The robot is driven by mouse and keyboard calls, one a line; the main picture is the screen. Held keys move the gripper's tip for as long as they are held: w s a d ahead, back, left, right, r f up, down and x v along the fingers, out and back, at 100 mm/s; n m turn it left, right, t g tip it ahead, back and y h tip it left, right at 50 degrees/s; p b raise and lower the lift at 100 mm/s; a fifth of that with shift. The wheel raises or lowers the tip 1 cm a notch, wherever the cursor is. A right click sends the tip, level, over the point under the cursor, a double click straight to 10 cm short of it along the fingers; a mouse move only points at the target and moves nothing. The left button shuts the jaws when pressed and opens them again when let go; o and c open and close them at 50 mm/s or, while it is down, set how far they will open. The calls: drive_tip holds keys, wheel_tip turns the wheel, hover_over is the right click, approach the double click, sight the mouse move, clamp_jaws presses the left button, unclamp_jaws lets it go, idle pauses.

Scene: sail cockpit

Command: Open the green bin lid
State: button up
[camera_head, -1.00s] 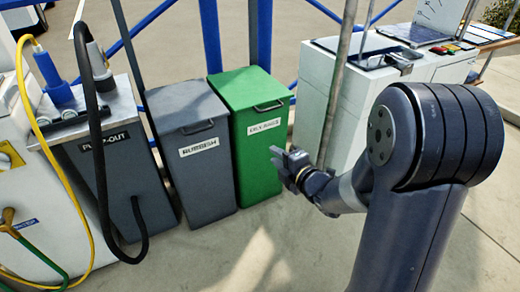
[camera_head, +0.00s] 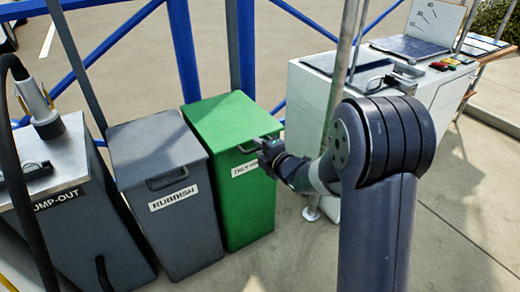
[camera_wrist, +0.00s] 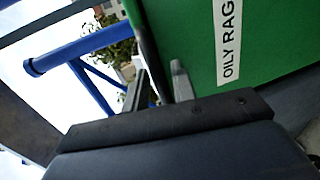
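The green bin (camera_head: 246,205) stands upright with its lid (camera_head: 230,118) closed. Its front label is partly covered by my gripper in the head view; the wrist view shows "OILY RAG" on the label (camera_wrist: 229,40). The lid's dark handle (camera_head: 247,148) is at the front edge, its right part hidden behind my gripper. My gripper (camera_head: 266,142) is at the lid's front edge, by the handle; I cannot tell whether it touches. In the wrist view, the two fingers of my gripper (camera_wrist: 158,82) stand apart, with a dark bar or edge running between them.
A grey rubbish bin (camera_head: 160,155) with a closed lid stands close on the left, beside the pump-out unit (camera_head: 75,205). A white counter (camera_head: 310,95) and a thin metal pole (camera_head: 338,85) stand at right. Blue rails (camera_head: 185,45) run behind. Floor in front is clear.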

drive_tip(key=shift+c, duration=0.2)
clamp_jaws()
idle(0.4)
